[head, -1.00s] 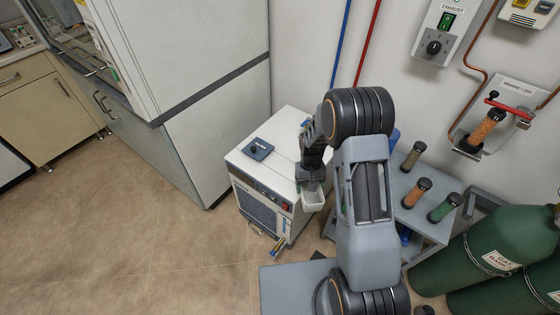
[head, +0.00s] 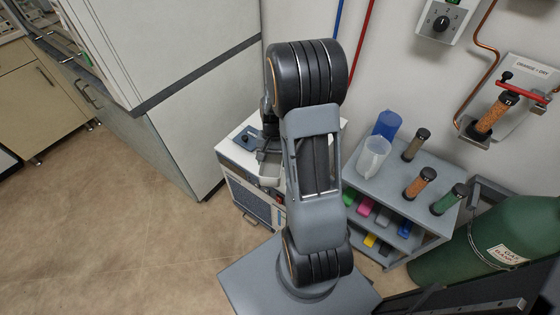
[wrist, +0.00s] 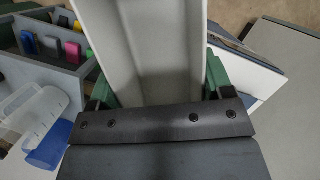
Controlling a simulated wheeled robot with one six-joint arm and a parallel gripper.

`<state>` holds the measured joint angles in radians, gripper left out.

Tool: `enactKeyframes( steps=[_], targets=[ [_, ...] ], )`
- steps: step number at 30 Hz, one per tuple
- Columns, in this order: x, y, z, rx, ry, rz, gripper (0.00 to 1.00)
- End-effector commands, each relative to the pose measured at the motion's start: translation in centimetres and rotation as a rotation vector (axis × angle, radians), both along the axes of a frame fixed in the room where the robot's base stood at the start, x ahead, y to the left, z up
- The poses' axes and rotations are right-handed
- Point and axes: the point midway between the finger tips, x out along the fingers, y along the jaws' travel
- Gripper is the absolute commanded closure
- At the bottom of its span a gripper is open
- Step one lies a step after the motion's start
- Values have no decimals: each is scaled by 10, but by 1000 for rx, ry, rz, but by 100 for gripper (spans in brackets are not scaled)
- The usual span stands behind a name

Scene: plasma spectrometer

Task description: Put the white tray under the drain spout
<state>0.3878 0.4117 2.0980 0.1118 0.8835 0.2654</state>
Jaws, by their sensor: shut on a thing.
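The white tray (head: 270,170) is held in front of the white floor unit (head: 229,155), near its top front edge. In the wrist view the tray (wrist: 165,45) is a long, pale, empty trough stretching away from the jaws. My gripper (head: 268,150) is shut on the tray, with a green finger on each side of it in the wrist view. I cannot make out the drain spout; my arm covers part of the unit's front.
A grey cart (head: 350,178) to the right carries a blue jug (head: 387,124), a clear jug (head: 373,157) and several capped tubes. Green gas cylinders (head: 470,245) stand at the right. Open floor (head: 120,230) lies at the left. A tall cabinet (head: 190,120) stands behind.

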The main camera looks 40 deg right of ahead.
Motion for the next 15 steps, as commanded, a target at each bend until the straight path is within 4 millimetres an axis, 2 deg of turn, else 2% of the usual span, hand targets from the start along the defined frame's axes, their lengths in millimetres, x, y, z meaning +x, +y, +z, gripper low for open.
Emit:
enactKeyframes(
  steps=[1,3,8,11,15],
  targets=[
    [-15,-14,-2,-1,-4,-109,55],
    [-31,-25,3,-1,-4,-237,55],
    [-57,-40,10,6,0,-431,55],
    [-57,-49,8,9,5,-486,55],
    [-35,-65,-4,12,8,-506,55]
  ],
)
